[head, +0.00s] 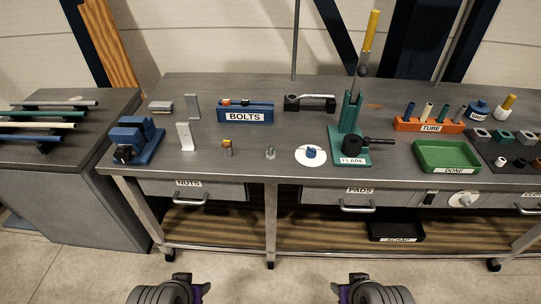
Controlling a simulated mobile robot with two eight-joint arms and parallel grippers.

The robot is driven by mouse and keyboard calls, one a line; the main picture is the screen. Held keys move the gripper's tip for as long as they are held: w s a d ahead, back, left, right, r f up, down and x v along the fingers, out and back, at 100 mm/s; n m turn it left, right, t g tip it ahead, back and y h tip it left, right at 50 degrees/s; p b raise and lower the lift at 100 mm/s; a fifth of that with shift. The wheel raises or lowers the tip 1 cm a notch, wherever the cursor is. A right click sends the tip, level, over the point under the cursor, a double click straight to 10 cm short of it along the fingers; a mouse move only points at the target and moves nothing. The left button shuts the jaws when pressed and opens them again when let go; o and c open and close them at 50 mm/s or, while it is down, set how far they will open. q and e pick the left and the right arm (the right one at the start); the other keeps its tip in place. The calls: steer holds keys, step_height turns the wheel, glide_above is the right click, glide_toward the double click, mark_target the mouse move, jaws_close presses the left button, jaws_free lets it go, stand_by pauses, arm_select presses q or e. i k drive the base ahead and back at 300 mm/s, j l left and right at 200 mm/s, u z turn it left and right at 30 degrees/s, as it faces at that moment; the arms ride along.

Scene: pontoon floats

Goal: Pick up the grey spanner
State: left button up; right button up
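A light grey, long tool that looks like the grey spanner (317,97) lies across a black holder (291,104) at the back middle of the workbench. Its ends are too small to make out clearly. My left gripper (194,285) is low in the head view, in front of the bench and well away from the spanner. My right gripper (343,285) is also low, in front of the bench. Nothing shows held in either one, and their finger gaps are not clear.
The blue BOLTS bin (245,116) stands left of the holder. The green FLARE stand (350,135) with a tall yellow-handled lever rises to its right. A white disc (299,155) and a small metal part (270,153) lie in front. A green tray (447,157) is further right.

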mark_target(313, 96)
steer(key=i+l+u, duration=0.15)
steer(key=l+u, duration=0.2)
steer(key=l, duration=0.75)
steer(key=l+u, duration=0.4)
steer(key=l, duration=0.7)
